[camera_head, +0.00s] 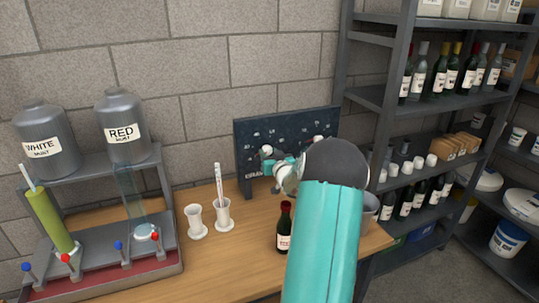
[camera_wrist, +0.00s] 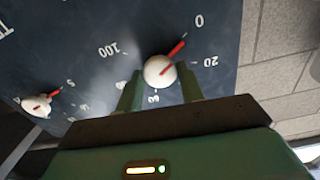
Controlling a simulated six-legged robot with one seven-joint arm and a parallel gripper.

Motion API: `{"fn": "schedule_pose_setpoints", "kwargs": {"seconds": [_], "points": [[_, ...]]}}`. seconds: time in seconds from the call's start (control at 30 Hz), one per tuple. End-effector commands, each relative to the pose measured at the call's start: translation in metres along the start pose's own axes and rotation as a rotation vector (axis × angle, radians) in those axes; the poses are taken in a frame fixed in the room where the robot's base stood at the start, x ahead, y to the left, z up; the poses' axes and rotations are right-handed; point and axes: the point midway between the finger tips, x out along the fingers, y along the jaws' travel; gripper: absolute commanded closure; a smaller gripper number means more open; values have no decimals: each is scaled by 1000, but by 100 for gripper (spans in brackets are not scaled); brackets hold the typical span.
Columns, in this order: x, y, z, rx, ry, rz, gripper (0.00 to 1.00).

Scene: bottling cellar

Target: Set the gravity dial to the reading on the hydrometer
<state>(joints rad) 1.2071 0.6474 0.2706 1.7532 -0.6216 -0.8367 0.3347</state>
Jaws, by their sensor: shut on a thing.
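A dark dial board (camera_head: 250,132) stands at the back of the bench. My gripper (camera_head: 284,168) is at its lower left part, where a partly hidden label begins with "GRA". In the wrist view my gripper (camera_wrist: 160,88) is shut on a white dial knob (camera_wrist: 158,72). Its red pointer (camera_wrist: 177,50) points close to the 0 mark, slightly toward 20. A second white knob (camera_wrist: 36,106) is apart at the left. The hydrometer (camera_head: 218,180) stands upright in a white-footed jar (camera_head: 224,216); its reading is too small to tell.
A dark wine bottle (camera_head: 285,230) stands close to my arm. An empty white jar (camera_head: 195,222) is beside the hydrometer jar. A must stand (camera_head: 110,272) with a tilted green cylinder (camera_head: 52,222) is at the left. Shelves (camera_head: 378,97) with bottles are at the right.

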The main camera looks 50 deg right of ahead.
Motion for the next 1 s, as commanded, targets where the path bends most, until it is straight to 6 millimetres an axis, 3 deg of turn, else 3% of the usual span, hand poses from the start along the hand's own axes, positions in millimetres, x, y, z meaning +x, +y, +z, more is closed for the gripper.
{"fn": "schedule_pose_setpoints", "kwargs": {"seconds": [1.0], "points": [[0,0,0,742,1,0,85]]}}
